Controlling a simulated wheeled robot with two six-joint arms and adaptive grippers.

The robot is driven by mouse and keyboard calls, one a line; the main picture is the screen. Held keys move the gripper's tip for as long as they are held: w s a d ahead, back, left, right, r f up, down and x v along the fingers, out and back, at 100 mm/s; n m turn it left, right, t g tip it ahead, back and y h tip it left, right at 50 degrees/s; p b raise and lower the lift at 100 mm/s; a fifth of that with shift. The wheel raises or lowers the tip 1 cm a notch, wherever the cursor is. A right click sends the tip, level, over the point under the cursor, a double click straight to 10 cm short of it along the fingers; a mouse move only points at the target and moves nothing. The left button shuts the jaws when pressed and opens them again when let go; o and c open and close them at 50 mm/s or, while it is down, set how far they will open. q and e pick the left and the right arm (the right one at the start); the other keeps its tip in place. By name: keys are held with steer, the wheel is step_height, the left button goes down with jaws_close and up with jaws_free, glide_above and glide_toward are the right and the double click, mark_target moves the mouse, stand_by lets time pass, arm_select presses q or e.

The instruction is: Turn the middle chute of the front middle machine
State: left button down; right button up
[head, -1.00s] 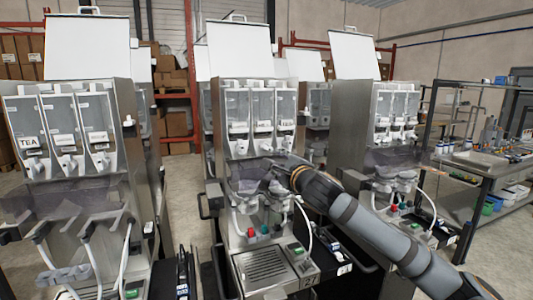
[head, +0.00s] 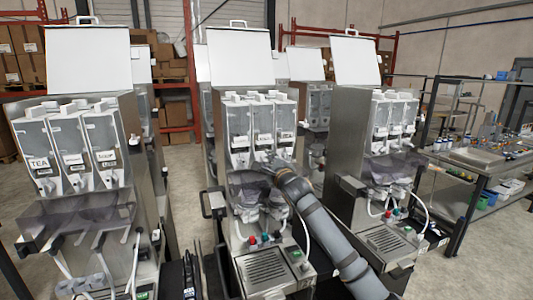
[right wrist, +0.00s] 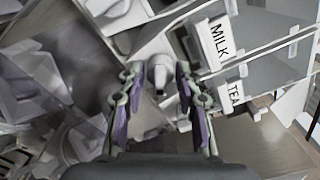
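The front middle machine (head: 247,204) stands in the centre of the head view. It has three clear canisters in a row, with a white chute under each. My right gripper (head: 270,164) is raised in front of the middle canister (head: 264,119) and hides most of its chute. In the right wrist view the white middle chute (right wrist: 151,68) points toward the camera. The fingers of my right gripper (right wrist: 158,77) are open, one on each side of the chute. I cannot tell whether they touch it. My left gripper is not in view.
A similar machine stands at the left (head: 75,150) and another at the right (head: 385,140). Below the chutes are a smoky clear cover (head: 245,184) and a drip tray (head: 262,266). A workbench (head: 470,160) stands at the far right.

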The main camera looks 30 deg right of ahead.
steer(key=shift+w, duration=0.35)
jaws_close()
